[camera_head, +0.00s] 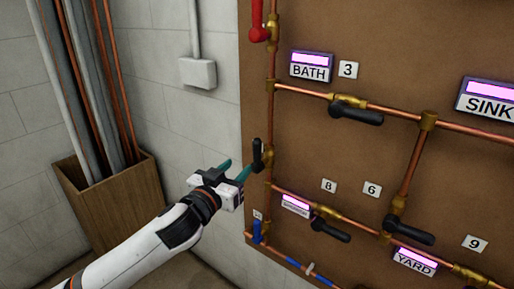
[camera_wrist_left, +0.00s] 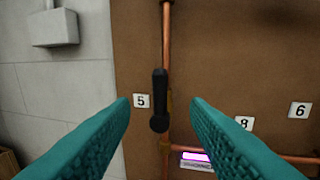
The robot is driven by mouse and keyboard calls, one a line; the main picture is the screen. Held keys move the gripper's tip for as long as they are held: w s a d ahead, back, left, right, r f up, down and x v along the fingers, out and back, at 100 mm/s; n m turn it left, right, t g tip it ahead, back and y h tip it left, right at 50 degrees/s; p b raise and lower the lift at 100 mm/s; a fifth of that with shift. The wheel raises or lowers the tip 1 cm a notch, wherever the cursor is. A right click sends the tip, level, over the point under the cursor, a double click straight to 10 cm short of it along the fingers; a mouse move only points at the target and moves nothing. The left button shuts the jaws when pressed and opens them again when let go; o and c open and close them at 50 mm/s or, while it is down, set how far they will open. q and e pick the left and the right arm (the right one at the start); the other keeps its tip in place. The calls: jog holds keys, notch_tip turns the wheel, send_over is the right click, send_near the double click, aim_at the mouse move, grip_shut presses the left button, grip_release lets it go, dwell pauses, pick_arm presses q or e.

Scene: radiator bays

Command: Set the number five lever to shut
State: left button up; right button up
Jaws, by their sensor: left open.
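The number five lever is a black handle (camera_head: 257,155) on a brass valve in the vertical copper pipe near the board's left edge. In the left wrist view the lever (camera_wrist_left: 160,95) points upward, in line with its pipe, with the number 5 plate (camera_wrist_left: 141,101) to its left. My left gripper (camera_head: 237,168) is open, its teal fingers just left of the lever in the head view. In the left wrist view the lever appears between the two fingertips; no contact shows. The 5 plate is hidden in the head view. My right gripper is not in view.
Black levers (camera_head: 357,112) sit on other pipes, near the plates 3 (camera_head: 348,69), 8 (camera_head: 328,186) and 6 (camera_head: 372,190). A red lever (camera_head: 258,22) is above. A wooden box (camera_head: 120,205) holding pipes stands left; a grey wall box (camera_head: 198,72) is between.

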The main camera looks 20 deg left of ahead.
aim_at(255, 149)
pick_arm(q)
jog(key=w, duration=0.3)
jog(key=w+d+p, duration=0.1)
jog(key=w, duration=0.7)
jog(key=shift+d+r+p, duration=0.1)
jog(key=shift+d+p, duration=0.25)
jog(key=shift+p, duration=0.05)
jog(key=shift+w, duration=0.55)
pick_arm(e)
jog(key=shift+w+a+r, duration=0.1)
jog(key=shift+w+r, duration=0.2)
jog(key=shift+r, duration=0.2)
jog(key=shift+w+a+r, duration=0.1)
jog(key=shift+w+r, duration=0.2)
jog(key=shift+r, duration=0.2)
pick_arm(q)
grip_shut()
